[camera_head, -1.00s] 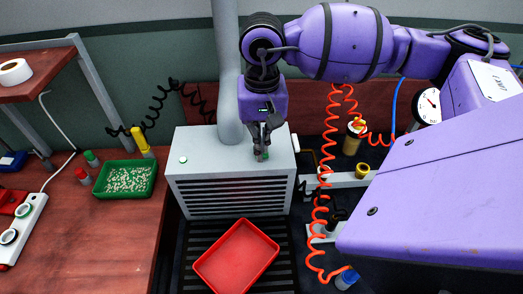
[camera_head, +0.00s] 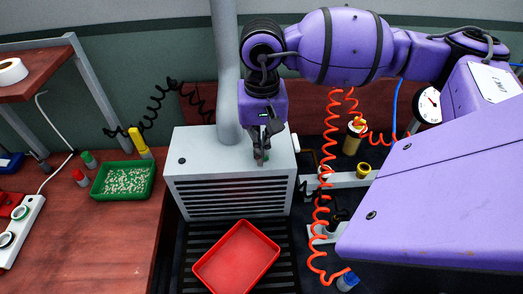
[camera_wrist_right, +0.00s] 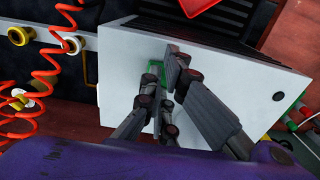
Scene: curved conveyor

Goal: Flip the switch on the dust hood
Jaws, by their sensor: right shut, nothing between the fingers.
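The dust hood (camera_head: 200,152) is a light grey box with dark slats on its front and a thick grey pipe (camera_head: 226,70) rising from its top. Its green switch (camera_wrist_right: 154,70) is on the top face, partly hidden by my fingers in both views. A small round indicator (camera_head: 181,161) at the left of the top face is dark; it also shows dark in the wrist view (camera_wrist_right: 278,96). My right gripper (camera_head: 261,157) is shut and empty, pointing down at the switch; I cannot tell whether it touches. My left gripper is not in view.
A red tray (camera_head: 236,262) lies on the dark slatted conveyor in front of the hood. A green bin (camera_head: 124,180) of pale pellets stands on the left bench. A coiled orange hose (camera_head: 320,215) hangs close to the hood's right side.

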